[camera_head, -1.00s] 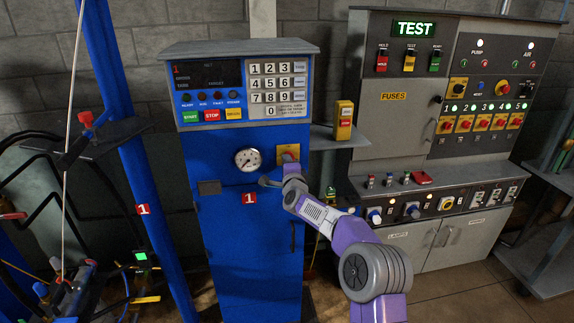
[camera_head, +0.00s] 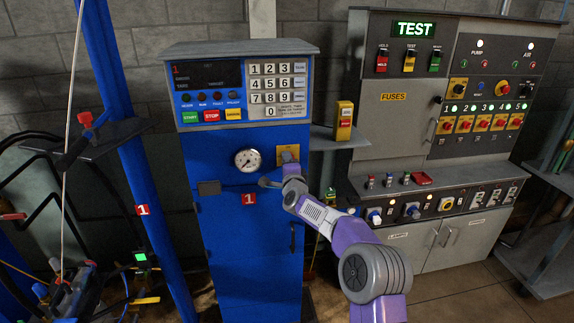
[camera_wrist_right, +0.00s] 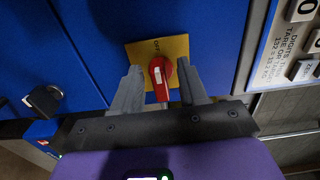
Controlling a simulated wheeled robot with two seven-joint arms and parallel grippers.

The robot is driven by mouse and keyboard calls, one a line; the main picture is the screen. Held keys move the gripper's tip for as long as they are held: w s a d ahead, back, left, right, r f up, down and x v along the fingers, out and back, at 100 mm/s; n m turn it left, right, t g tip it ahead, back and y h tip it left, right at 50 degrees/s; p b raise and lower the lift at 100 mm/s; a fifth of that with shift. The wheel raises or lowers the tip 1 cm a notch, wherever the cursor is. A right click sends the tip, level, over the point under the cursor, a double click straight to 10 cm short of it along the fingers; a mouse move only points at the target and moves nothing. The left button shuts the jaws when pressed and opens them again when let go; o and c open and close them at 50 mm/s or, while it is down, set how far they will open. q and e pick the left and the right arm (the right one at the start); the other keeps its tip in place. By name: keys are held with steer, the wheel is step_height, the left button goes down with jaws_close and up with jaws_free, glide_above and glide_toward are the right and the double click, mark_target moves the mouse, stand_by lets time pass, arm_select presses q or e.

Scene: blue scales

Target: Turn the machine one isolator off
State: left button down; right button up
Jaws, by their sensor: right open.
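The machine one isolator is a red rotary knob (camera_wrist_right: 158,87) on a yellow plate (camera_wrist_right: 178,46) marked OFF, on the blue cabinet's front. In the head view part of the yellow plate (camera_head: 280,153) shows, and the knob is hidden behind my right gripper (camera_head: 290,158). In the right wrist view my right gripper (camera_wrist_right: 160,74) is open, with one finger on each side of the knob. I cannot tell whether the fingers touch it or which setting the knob points to. My left gripper is not in view.
The keypad panel (camera_head: 277,88) is above. A yellow control box (camera_head: 344,120) stands on a shelf to the right. The grey TEST panel (camera_head: 400,115) is farther right.

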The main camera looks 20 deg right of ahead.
steer(key=shift+s, duration=0.1)
steer(key=b+v, duration=0.1)
steer(key=v, duration=0.6)
steer(key=shift+s, duration=0.15)
stand_by(0.4)
steer(key=s+a+f+n+g+y, duration=0.25)
steer(key=s+a+f, duration=0.2)
steer(key=f, duration=0.75)
steer(key=s+a+f+n+g+y, duration=0.1)
steer(key=s+a+f+n+g, duration=0.3)
steer(key=f, duration=0.7)
steer(key=s+a+f+n+g+y, duration=0.2)
steer(key=s+a+f+n, duration=0.25)
steer(key=f, duration=0.75)
steer(key=s+a+f+n+g+y, duration=0.1)
steer(key=s+a+f+n+g, duration=0.1)
steer(key=s, duration=0.7)
steer(key=s+a+f+n+g+y, duration=0.1)
steer(key=s+a+f, duration=0.4)
steer(key=s, duration=0.5)
steer(key=s+a+f+n+g+y, duration=0.1)
steer(key=s+a+f+n+g, duration=0.2)
steer(key=s, duration=0.6)
step_height(320, 180, down, 4)
steer(key=shift+s+a+r+n+g, duration=0.2)
steer(key=shift+n+g, duration=0.4)
steer(key=shift+g, duration=0.65)
